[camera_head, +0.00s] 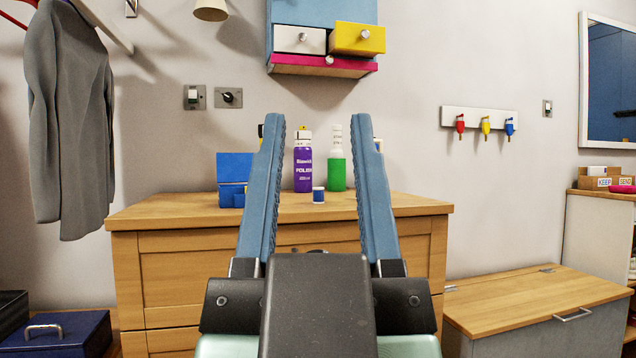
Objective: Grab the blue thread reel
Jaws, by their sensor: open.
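A small blue reel (319,195) with pale ends stands upright on top of the wooden chest of drawers (420,203), close to its front edge. It looks like the blue thread reel. My gripper (318,125) is in the foreground with its two blue fingers pointing up and spread wide. The reel shows between the fingers, farther off, and nothing is held. The fingers hide parts of the things behind them on the chest top.
Behind the reel stand a purple polish bottle (303,170) and a green bottle (336,172). A blue box (233,180) is to the left. A small wall cabinet with drawers (325,40) hangs above. A low wooden-topped chest (530,300) is at right.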

